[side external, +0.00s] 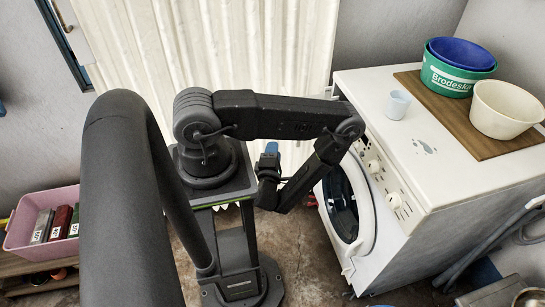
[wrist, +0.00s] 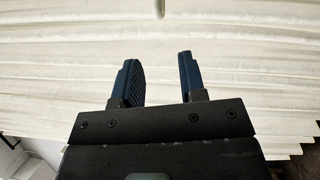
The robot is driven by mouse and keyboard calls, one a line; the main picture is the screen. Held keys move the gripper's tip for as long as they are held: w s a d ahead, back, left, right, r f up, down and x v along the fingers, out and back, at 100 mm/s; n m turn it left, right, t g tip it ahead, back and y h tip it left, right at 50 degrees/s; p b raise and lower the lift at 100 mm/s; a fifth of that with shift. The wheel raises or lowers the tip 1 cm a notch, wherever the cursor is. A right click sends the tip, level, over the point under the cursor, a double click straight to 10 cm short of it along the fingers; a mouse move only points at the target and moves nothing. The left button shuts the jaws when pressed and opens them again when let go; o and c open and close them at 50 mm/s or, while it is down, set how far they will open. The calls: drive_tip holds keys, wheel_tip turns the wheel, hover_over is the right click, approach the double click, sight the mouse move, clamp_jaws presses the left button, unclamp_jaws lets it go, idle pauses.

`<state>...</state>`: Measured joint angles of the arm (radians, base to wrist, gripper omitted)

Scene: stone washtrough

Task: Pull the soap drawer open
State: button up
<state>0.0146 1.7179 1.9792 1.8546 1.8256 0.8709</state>
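The white washing machine (side external: 437,165) stands at the right in the side view, its front panel turned left, with knobs (side external: 394,200) and a round door (side external: 347,205) that seems to stand ajar. I cannot make out the soap drawer; my arm covers the far end of the front panel. My gripper (side external: 270,150) hangs left of the machine, apart from it, with its blue fingers pointing up toward the curtain. In the wrist view my gripper (wrist: 157,62) is open, with nothing between its two fingers.
The white curtain (side external: 210,50) hangs behind my arm. On the machine top are a small cup (side external: 398,104) and a wooden board (side external: 455,116) bearing a green tub (side external: 447,77), a blue basin (side external: 462,53) and a cream bowl (side external: 505,110). A pink bin (side external: 28,243) stands far left.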

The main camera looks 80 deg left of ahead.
drive_tip(key=shift+v, duration=1.05)
drive_tip(key=w+d+r+n+g+h, duration=0.2)
drive_tip(key=r+n+g, duration=0.5)
drive_tip(key=r+n, duration=0.35)
drive_tip(key=w+d+r+n+g+h, duration=0.25)
drive_tip(key=r+n+g, duration=0.35)
drive_tip(key=r+n, duration=0.45)
drive_tip(key=s+d+r+n+t+h, duration=0.2)
drive_tip(key=d+r+n+t+h, duration=0.9)
drive_tip(key=d+r+n+h, duration=0.2)
wheel_tip(320, 180, up, 6)
drive_tip(key=d+n, duration=0.2)
drive_tip(key=n, duration=0.2)
drive_tip(key=shift+s+d+n+t, duration=0.3)
